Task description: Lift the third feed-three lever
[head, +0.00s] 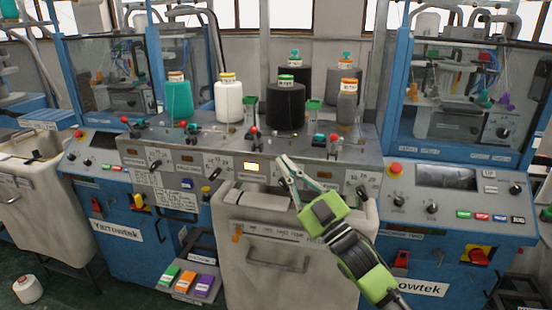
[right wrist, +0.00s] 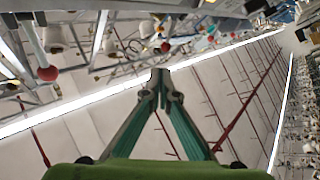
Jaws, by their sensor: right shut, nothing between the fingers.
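A grey feed panel (head: 215,150) runs along the machine's front. Several red-knobbed levers stand along its top. Counting from the left, the third red knob (head: 253,131) is near the panel's middle; whether this is the feed-three lever I cannot tell, as the labels are too small to read. Another red knob (head: 334,138) stands to its right. My right gripper (head: 283,160) is shut and empty, in front of the panel, right of and below that third knob and apart from it. In the right wrist view its fingertips (right wrist: 160,75) meet, with a red knob (right wrist: 48,73) to the left.
Yarn cones, including a white cone (head: 229,101) and a black cone (head: 286,106), stand behind the levers. A lit display (head: 252,166) is on the panel. A cream bin (head: 270,262) is below. A control console (head: 445,178) lies to the right.

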